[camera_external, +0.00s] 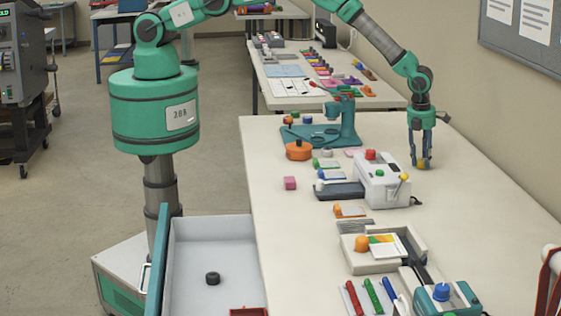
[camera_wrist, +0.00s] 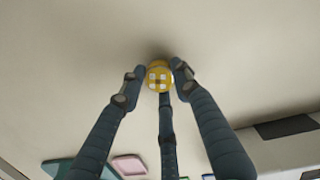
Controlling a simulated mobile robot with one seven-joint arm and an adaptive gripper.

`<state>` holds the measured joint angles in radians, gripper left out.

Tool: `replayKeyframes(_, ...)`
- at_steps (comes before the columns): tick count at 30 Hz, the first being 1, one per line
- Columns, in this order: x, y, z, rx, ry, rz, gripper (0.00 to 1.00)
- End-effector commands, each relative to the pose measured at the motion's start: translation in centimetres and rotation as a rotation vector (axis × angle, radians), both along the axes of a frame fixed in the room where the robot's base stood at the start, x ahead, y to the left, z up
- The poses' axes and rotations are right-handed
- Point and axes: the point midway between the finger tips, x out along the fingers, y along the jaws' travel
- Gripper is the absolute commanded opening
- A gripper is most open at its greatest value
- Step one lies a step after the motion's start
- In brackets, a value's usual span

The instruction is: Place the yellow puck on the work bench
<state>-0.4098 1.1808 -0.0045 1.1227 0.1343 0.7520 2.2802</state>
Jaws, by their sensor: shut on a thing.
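The yellow puck (camera_wrist: 159,75) sits between the fingertips of my gripper (camera_wrist: 160,84) in the wrist view, with a pale window-like pattern on its face. My gripper has three dark jointed fingers and is shut on the puck. In the external view my gripper (camera_external: 421,161) points down over the far right part of the work bench (camera_external: 480,210), and the yellow puck (camera_external: 422,165) shows at its fingertips. The puck is at or very close to the bench top; I cannot tell whether it touches.
A white machine (camera_external: 383,182) with red and green knobs stands just left of and nearer than my gripper. A green press (camera_external: 335,128) and an orange round container (camera_external: 299,150) stand farther left. An open drawer (camera_external: 215,245) holds a black puck (camera_external: 212,278).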

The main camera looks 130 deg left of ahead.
Motion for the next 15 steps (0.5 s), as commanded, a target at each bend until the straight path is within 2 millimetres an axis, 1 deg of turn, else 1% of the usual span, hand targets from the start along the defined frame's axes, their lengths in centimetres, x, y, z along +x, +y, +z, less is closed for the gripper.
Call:
replayKeyframes(12, 0.02, 0.00, -0.37, 0.000, 0.000, 0.000, 0.08)
replayKeyframes(13, 0.01, 0.01, -0.33, 0.000, 0.000, 0.000, 0.35)
replayKeyframes(15, 0.01, 0.00, -0.28, 0.000, 0.000, 0.000, 0.49)
